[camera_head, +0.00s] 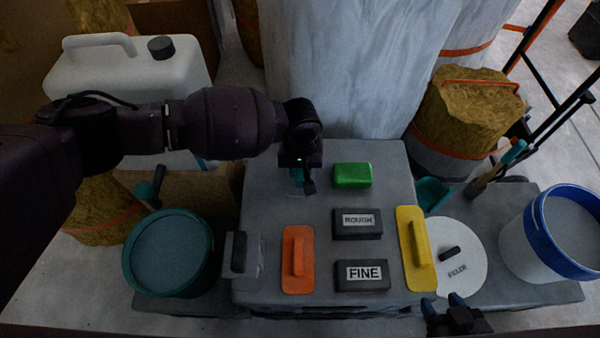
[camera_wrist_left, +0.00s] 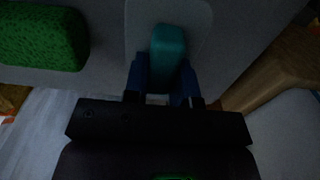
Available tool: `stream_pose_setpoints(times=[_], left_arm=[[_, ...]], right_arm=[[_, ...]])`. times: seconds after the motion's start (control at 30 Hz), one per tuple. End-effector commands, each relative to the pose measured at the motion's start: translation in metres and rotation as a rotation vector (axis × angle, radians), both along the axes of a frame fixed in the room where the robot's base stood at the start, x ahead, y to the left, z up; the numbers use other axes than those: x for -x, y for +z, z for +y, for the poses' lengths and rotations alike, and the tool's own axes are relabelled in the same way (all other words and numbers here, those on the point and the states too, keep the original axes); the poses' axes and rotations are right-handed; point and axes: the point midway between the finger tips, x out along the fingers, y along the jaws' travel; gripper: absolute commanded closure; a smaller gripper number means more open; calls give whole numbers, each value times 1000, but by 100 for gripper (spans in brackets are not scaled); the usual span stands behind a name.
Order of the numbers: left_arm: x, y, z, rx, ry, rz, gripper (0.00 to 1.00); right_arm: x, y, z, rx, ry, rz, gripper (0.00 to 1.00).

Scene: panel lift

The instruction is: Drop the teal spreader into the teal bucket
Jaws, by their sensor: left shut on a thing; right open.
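The teal spreader (camera_head: 296,177) is mostly hidden under my left gripper in the head view; a bit of teal shows at the back left of the grey worktop. In the left wrist view its teal handle (camera_wrist_left: 168,42) stands between the blue fingers of my left gripper (camera_wrist_left: 163,88), over a pale rounded plate. My left gripper (camera_head: 303,182) is shut on this handle. The teal bucket (camera_head: 127,265) stands left of the worktop, open at the top, with a grey-blue surface inside. My right gripper (camera_head: 445,303) is open and empty at the front right.
The worktop holds a green block (camera_head: 352,175), ROUGH (camera_head: 357,223) and FINE (camera_head: 361,276) blocks, an orange float (camera_head: 298,262), a yellow float (camera_head: 415,250) and a black-handled spreader (camera_head: 240,252). A white jerrycan (camera_head: 90,75) stands behind my left arm. A blue-rimmed bucket (camera_head: 540,235) stands right.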

Motion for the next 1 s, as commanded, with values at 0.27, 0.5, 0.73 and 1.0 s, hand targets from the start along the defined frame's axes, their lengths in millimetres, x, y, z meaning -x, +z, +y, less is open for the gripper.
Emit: stream_pose_setpoints(times=[0.27, 0.5, 0.73, 1.0], left_arm=[[-3, 86, -1, 3, 1, -18, 100], [-2, 138, -1, 2, -1, -13, 100], [-1, 164, 0, 0, 0, -6, 100], [-1, 171, 0, 1, 0, -2, 100]], right_arm=[[-2, 19, -4, -15, -25, -14, 51], [-2, 37, -1, -21, -29, -41, 51], [-2, 39, 1, -26, -30, -42, 51], [-3, 41, 1, -27, -31, -47, 51]])
